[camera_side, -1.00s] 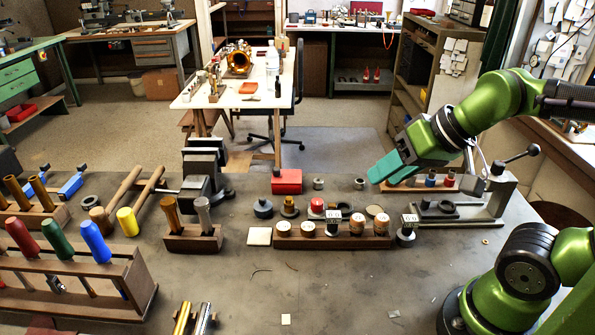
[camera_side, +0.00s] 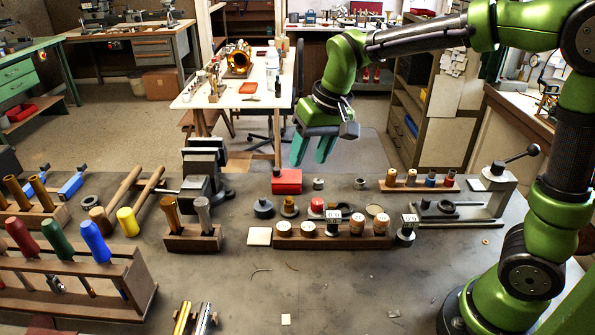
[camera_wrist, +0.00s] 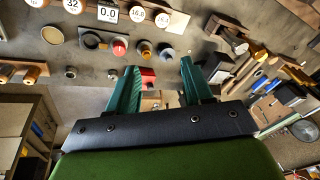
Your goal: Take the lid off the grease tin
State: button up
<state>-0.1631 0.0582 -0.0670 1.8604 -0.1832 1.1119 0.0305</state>
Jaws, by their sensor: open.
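I cannot tell for certain which container is the grease tin. A row of small round pots stands mid-bench: a dark grey pot with a small knob (camera_side: 263,208), a brass-coloured pot (camera_side: 289,207), a red-topped pot (camera_side: 316,206) and a flat, tan-topped round piece (camera_side: 375,210). The wrist view also shows the grey pot (camera_wrist: 166,50) and the red-topped one (camera_wrist: 119,47). My gripper (camera_side: 310,160) is open and empty, with teal fingers pointing down, above the bench's far side near the red box. Its fingers (camera_wrist: 160,66) are spread in the wrist view.
A red box (camera_side: 286,182) stands behind the pots. A wooden block with white-topped pieces (camera_side: 335,241) lies in front. A vise (camera_side: 205,168) rises to the left, and a rack with several cylinders (camera_side: 418,186) stands right.

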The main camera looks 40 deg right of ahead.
jog(key=g+h, duration=0.2)
send_over(262, 198)
jog(key=s+a, duration=0.1)
jog(key=s, duration=0.3)
notch_tip(262, 198, down, 4)
jog(key=w+r+m, duration=0.1)
jog(key=w+r, duration=0.1)
jog(key=f, duration=0.5)
jog(key=w+f, duration=0.1)
jog(key=f, duration=0.5)
jog(key=w+d+f, duration=0.1)
jog(key=f, duration=0.5)
jog(key=shift+r, duration=0.1)
grip_shut()
